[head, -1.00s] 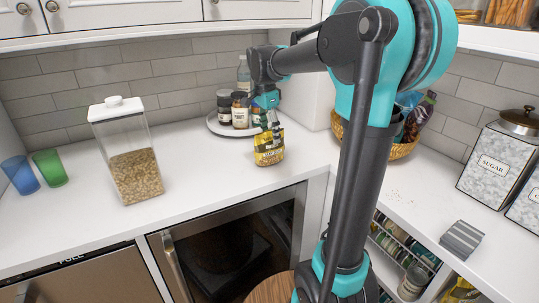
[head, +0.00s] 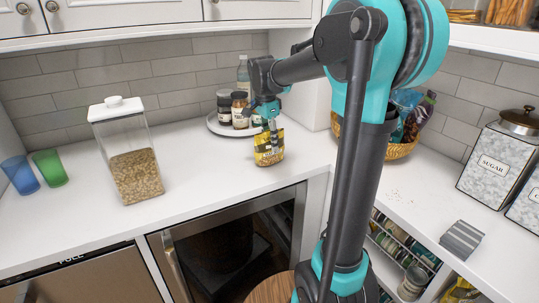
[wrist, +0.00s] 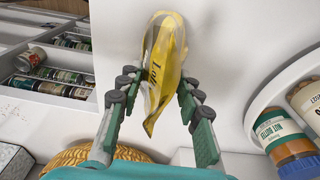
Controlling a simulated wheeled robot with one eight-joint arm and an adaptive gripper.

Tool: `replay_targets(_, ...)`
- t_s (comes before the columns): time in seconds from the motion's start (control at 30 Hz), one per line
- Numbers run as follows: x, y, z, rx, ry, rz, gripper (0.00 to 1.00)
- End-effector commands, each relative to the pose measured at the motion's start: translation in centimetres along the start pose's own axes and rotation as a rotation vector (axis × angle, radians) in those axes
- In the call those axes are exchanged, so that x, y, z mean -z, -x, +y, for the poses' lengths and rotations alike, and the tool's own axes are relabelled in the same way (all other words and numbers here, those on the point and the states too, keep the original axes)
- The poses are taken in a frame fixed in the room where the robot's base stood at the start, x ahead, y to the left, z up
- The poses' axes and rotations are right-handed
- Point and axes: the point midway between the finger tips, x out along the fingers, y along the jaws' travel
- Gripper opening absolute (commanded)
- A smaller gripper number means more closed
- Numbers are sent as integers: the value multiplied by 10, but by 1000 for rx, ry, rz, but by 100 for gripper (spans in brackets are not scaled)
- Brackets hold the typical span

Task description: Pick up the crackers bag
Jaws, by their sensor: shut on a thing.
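The crackers bag (head: 268,156) is a small yellow and dark pouch at the back of the white counter, in front of the round tray of jars. My gripper (head: 271,128) reaches down to it from above and is shut on its upper part. In the wrist view the yellow bag (wrist: 165,50) lies between the two fingers of my gripper (wrist: 159,82), pinched and creased. The bag looks upright. Its bottom is at or very near the counter; I cannot tell whether it touches.
A round tray (head: 217,130) with several jars stands behind the bag. A clear grain container (head: 137,170) and blue and green cups (head: 48,168) stand to the left. A wicker basket (head: 402,150) is to the right. The counter around the bag is mostly clear.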

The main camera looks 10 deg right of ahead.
Motion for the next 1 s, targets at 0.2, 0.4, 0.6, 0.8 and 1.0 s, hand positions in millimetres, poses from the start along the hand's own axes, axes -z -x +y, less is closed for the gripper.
replay_targets(0.2,0,0,0,0,0,0,0)
replay_targets(0.4,0,2,0,0,0,0,0)
replay_targets(0.6,2,20,0,0,0,0,0)
replay_targets(0.8,8,67,0,0,0,0,0)
replay_targets(1.0,15,124,0,0,0,0,0)
